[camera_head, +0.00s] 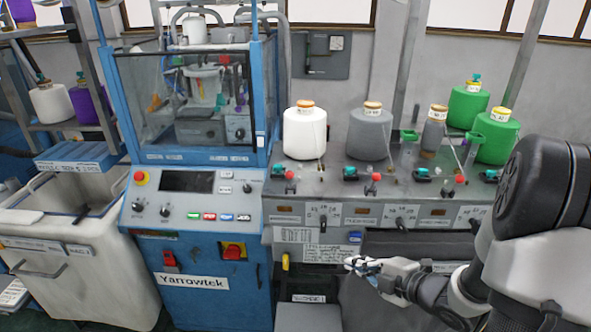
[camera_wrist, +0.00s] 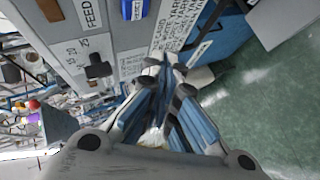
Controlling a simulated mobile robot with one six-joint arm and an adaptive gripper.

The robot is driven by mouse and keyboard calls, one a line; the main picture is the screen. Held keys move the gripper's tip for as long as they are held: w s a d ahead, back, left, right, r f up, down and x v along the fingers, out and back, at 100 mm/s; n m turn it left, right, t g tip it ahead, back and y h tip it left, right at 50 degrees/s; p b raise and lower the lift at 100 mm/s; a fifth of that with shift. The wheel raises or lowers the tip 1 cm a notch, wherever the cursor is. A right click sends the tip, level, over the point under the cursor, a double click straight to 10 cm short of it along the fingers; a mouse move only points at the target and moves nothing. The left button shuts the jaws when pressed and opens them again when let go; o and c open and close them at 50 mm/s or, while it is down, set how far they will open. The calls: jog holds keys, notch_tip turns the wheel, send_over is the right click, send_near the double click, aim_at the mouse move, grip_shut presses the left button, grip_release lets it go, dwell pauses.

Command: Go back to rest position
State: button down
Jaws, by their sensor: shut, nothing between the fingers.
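My gripper (camera_head: 352,263) is at the lower centre right of the head view, in front of the grey machine front (camera_head: 460,213) and below its row of knobs. In the wrist view my gripper (camera_wrist: 166,66) has its blue-padded fingers brought together at the tips, with nothing between them. The grey panel with labels (camera_wrist: 75,22) is close by at the upper left of that view. I cannot tell whether the fingertips touch anything. My arm comes in from the right side of the head view.
The blue Yarrowtek machine (camera_head: 195,285) stands left of my gripper. A white yarn cone (camera_head: 305,133), a grey cone (camera_head: 370,135) and green cones (camera_head: 497,138) stand on the ledge. A white bin (camera_head: 85,285) is at far left. Green floor (camera_wrist: 270,115) shows clear in the wrist view.

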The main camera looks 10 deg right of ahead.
notch_tip(320, 180, up, 11)
jog(key=s+d+m+g+h, duration=0.1)
jog(key=d+m+g+h, duration=0.1)
jog(key=m+h, duration=0.65)
jog(key=s+a+r+m+g+y, duration=0.1)
jog(key=s+a+m, duration=0.4)
jog(key=s, duration=0.6)
jog(key=s+a+r+m+g+y, duration=0.2)
jog(key=s+a+m+g, duration=0.2)
jog(key=s+a, duration=0.6)
jog(key=shift+s+m, duration=0.4)
jog(key=shift+m, duration=0.35)
